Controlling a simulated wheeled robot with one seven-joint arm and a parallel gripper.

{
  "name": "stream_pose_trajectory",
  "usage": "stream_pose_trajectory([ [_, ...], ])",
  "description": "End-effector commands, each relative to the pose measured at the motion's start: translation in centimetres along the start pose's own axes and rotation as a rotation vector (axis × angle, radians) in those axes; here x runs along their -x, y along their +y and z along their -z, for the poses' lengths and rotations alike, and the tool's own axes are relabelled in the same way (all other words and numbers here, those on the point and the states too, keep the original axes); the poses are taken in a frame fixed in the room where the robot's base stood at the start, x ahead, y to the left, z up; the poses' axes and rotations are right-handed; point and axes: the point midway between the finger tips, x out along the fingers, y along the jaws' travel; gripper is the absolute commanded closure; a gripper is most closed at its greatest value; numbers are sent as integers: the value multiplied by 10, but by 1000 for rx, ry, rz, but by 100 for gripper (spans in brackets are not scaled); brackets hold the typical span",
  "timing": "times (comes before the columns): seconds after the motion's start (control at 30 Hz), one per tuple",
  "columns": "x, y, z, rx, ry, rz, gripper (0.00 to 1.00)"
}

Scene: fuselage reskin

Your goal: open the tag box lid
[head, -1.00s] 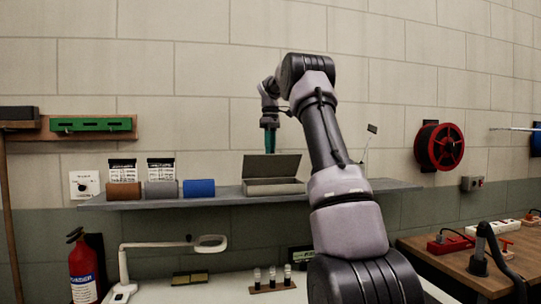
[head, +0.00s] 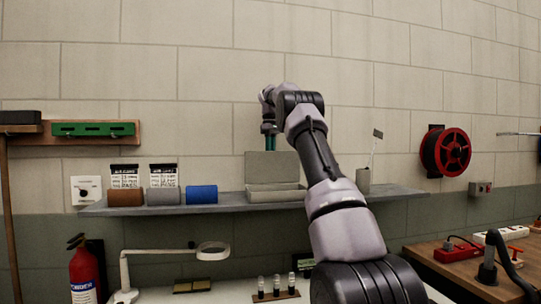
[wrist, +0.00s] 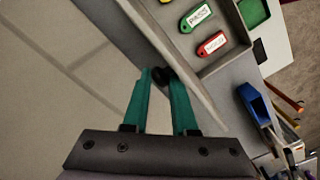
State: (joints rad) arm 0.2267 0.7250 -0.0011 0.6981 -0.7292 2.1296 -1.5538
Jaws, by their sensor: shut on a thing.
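The grey tag box (head: 290,195) sits on the wall shelf, and its lid (head: 272,166) stands raised, close to upright, at the back. My gripper (head: 269,145), with teal fingers, is at the lid's top edge, with its tips partly hidden behind the lid. In the wrist view, my gripper (wrist: 163,80) is shut on a small dark knob (wrist: 161,76) beside the lid, which shows nearly edge-on.
On the shelf (head: 225,206), brown, grey and blue rolls (head: 201,194) lie left of the box. A grey holder (head: 363,181) stands to its right. The block wall is close behind. A magnifier lamp (head: 212,251) and small vials (head: 276,284) are below.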

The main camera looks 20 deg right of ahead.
Motion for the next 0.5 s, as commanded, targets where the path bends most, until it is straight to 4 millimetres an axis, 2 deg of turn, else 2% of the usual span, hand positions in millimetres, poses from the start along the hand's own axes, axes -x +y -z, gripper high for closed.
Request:
stream_pose_trajectory([
  [0.03, -6, 8, -7, -11, -16, -7, 100],
  [0.37, -5, 9, -7, -10, -16, -8, 100],
  [0.4, -5, 9, -7, -10, -16, -8, 71],
  [0.5, -5, 8, -6, -10, -15, -7, 39],
])
